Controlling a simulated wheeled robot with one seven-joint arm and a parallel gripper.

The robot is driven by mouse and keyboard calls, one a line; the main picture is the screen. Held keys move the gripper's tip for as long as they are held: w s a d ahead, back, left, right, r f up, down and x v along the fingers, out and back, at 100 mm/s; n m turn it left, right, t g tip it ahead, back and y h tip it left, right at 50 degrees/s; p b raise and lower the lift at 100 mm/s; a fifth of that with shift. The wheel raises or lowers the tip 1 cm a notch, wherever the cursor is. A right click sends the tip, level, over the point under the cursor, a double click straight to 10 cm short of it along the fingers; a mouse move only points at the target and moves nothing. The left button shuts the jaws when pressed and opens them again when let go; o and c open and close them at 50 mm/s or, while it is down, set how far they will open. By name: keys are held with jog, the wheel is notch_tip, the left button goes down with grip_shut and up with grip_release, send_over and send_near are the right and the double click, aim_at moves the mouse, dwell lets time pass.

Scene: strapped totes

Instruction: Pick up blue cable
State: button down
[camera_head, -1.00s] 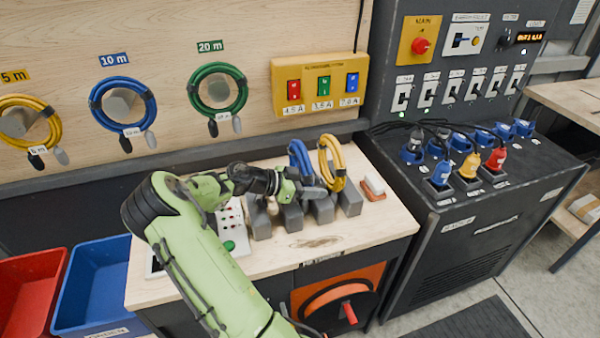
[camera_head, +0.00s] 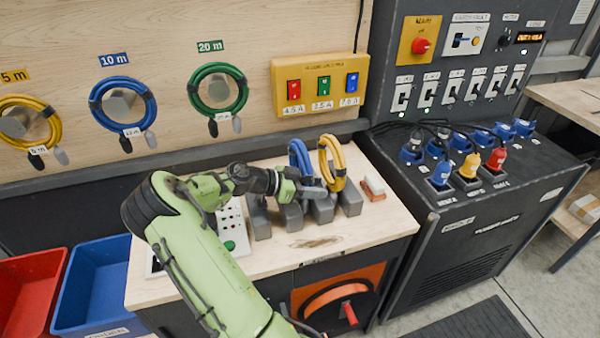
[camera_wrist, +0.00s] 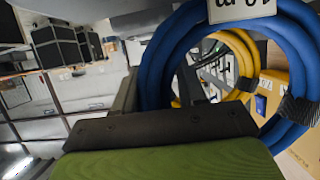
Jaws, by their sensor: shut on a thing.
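A coiled blue cable (camera_head: 300,158) stands on edge among grey blocks on the wooden bench in the head view. My gripper (camera_head: 312,192) is at its lower part, shut on it. In the wrist view the blue cable (camera_wrist: 160,50) fills the upper middle as a loop with a white label, close against my gripper; the fingertips are hidden there. Another coiled blue cable (camera_head: 95,105) hangs on the wall board under the 10 m label.
A coiled yellow cable (camera_head: 341,165) stands just right of the held blue cable. Grey blocks (camera_head: 349,198) line the bench beside my gripper. An orange-and-white block (camera_head: 373,188) lies further right.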

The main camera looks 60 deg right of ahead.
notch_tip(320, 180, up, 18)
jog(key=p, duration=0.3)
jog(key=shift+r, duration=0.15)
dwell(0.9)
